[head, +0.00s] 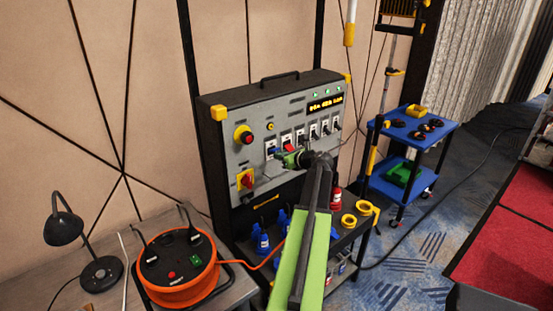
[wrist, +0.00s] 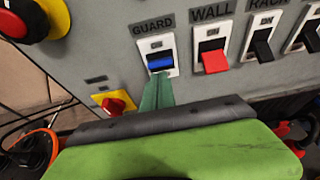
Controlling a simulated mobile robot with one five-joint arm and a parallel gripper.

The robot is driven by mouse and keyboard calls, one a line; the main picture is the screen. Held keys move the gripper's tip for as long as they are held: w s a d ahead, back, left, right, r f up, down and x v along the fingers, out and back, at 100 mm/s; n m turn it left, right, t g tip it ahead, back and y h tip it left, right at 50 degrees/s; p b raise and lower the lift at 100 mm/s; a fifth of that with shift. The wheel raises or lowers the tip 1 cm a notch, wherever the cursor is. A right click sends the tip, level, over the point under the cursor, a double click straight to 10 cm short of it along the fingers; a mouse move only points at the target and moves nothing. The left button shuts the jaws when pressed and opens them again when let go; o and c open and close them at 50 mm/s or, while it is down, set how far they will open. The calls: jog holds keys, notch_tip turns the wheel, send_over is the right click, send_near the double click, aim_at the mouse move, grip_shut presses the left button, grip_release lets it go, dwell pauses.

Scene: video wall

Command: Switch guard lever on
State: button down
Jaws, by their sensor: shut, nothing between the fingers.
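The guard lever is a short blue lever (wrist: 160,62) on a white plate under the label GUARD in the wrist view. It sits low on its plate; I cannot tell whether it is fully up or down. In the head view the guard switch (head: 270,149) is the leftmost of the panel's row. My gripper (wrist: 157,80) is shut and empty. Its green fingertips are just below the blue lever; whether they touch it I cannot tell. In the head view my gripper (head: 287,160) is in front of the panel, close to the lower part of the switch row.
Right of it on the panel (head: 240,117) are a red WALL lever (wrist: 213,60) and several black levers, including RACK (wrist: 262,48). A red knob on a yellow plate (wrist: 113,104) is lower left. A red button (wrist: 15,18) is upper left. An orange cable reel (head: 178,268) stands below left.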

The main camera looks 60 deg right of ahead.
notch_tip(320, 180, down, 4)
jog(key=s+f+b, duration=0.1)
jog(key=s+b, duration=0.1)
jog(key=b, duration=0.2)
jog(key=s+a+r+p, duration=0.3)
jog(key=s+r+p, duration=0.3)
jog(key=r+p, duration=0.2)
jog(key=shift+r, duration=0.5)
jog(key=shift+a, duration=0.1)
